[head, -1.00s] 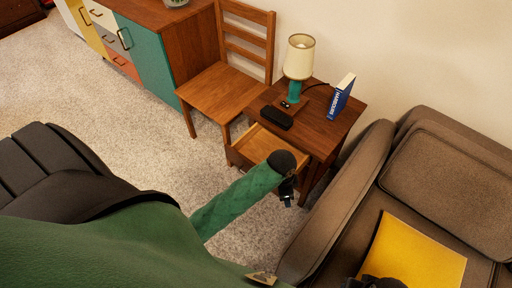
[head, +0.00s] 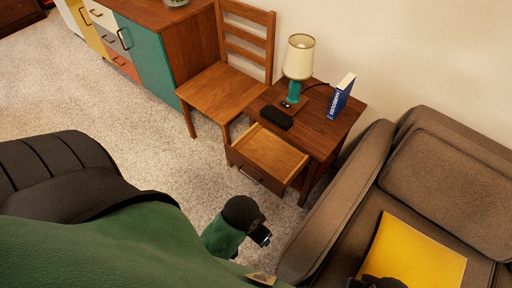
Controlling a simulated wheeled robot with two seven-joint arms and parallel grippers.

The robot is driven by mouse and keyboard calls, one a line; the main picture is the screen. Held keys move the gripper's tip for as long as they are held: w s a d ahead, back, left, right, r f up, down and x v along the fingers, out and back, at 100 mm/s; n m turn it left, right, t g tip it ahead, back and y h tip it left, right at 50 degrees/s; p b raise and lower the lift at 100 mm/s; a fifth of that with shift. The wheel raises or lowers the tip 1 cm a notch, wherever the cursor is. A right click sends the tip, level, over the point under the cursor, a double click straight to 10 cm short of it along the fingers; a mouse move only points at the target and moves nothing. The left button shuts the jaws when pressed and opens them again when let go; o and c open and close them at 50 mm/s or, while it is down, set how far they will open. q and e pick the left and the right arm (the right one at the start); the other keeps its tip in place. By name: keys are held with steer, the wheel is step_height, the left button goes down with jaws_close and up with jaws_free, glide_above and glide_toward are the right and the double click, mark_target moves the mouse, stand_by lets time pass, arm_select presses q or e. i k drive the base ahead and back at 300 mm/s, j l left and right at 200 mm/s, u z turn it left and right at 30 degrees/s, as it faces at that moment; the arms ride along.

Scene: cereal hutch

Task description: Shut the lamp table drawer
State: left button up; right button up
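The wooden lamp table (head: 335,120) stands between the chair and the sofa. Its drawer (head: 272,150) is pulled out toward the lower left, with its pale inside showing and looking empty. The drawer's dark front panel (head: 256,172) faces the carpet. My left gripper (head: 263,237) is below the drawer front in the picture, apart from it; its fingers are too small to tell open from shut. My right gripper (head: 378,283) is partly visible at the bottom edge, in front of the yellow cloth; its fingers are cut off.
A lamp (head: 298,62), a black box (head: 276,118) and a blue book (head: 341,97) are on the table. A wooden chair (head: 225,90) stands close on the left, the brown sofa (head: 335,200) on the right. Carpet (head: 170,140) is clear in front of the chair.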

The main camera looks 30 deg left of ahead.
mark_target(270, 159)
steer(key=u, duration=1)
steer(key=k+j, duration=0.15)
steer(key=k, duration=0.2)
steer(key=k+j, duration=0.15)
steer(key=k, duration=0.15)
steer(key=z, duration=0.05)
